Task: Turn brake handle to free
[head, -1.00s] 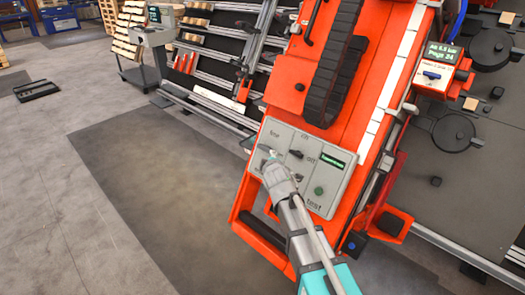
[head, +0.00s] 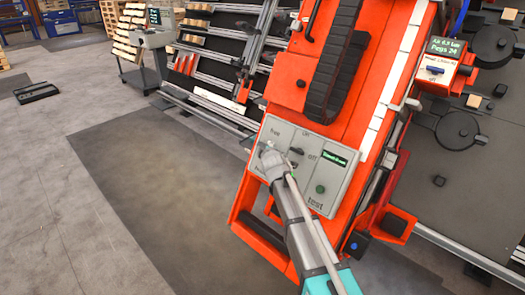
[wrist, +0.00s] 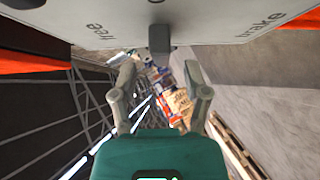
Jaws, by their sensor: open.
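The grey control panel (head: 338,178) is on the lower part of the orange machine. It also fills the top of the wrist view (wrist: 200,25), with the words "free" at left and "brake" at right. The dark grey brake handle (wrist: 158,40) sticks out from the panel between these words; its exact setting cannot be told. My gripper (wrist: 160,82) is open, with one finger on each side of the handle's line and the handle just beyond the fingertips. In the head view, my gripper (head: 267,155) is at the panel's left side and hides the handle.
The panel also has a black on/off knob (head: 296,151), a small green display (head: 334,158) and a green test button (head: 320,188).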

